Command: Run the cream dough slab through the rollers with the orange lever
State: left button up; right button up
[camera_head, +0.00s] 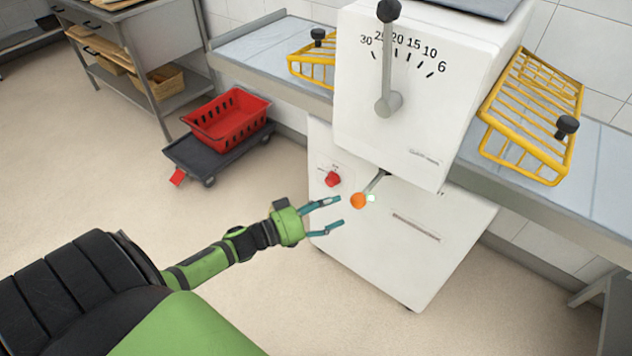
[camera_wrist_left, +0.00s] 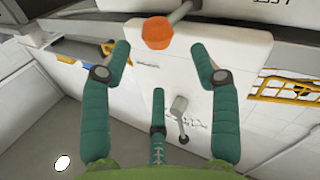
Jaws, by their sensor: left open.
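The orange lever knob (camera_head: 358,200) sits on a short metal rod at the front of the white roller machine (camera_head: 410,110). My left gripper (camera_head: 337,213) is open and empty, just left of the knob and apart from it. In the left wrist view the orange knob (camera_wrist_left: 157,32) shows ahead of the gap between the spread fingers of my left gripper (camera_wrist_left: 159,52). The machine has a number scale and a grey lever (camera_head: 388,75) with a black ball. I see no cream dough slab in either view. My right gripper is not in view.
Yellow wire guards stand over the left (camera_head: 312,62) and right (camera_head: 530,115) belt tables. A red button (camera_head: 333,179) is close to the gripper on the machine front. A red basket (camera_head: 228,118) sits on a dark dolly (camera_head: 190,160).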

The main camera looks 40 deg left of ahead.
pick_arm(q)
jog(key=v, duration=0.4)
jog(key=shift+r, duration=0.1)
dwell(0.3)
jog(key=s+a+f+n+g+y, duration=0.1)
jog(key=s+f+g+y, duration=0.4)
jog(key=f, duration=0.8)
jog(key=s+a+f+n+g+y, duration=0.1)
jog(key=s+a+f+y, duration=0.15)
jog(key=s+f, duration=0.8)
jog(key=s+d+f+m+g, duration=0.1)
jog(key=s+d+f+g, duration=0.2)
jog(key=s+f, duration=0.2)
jog(key=s+d+f+m+g+y+p, duration=0.1)
jog(key=s+d+f+g, duration=0.2)
jog(key=s, duration=0.5)
jog(key=s+d+f+m+g, duration=0.1)
jog(key=s+d+f+g, duration=0.1)
jog(key=s+d+f, duration=0.2)
jog(key=s+f, duration=0.3)
jog(key=shift+s+d+f+g, duration=0.25)
jog(key=shift+s+f+g, duration=0.05)
jog(key=shift+f+g, duration=0.1)
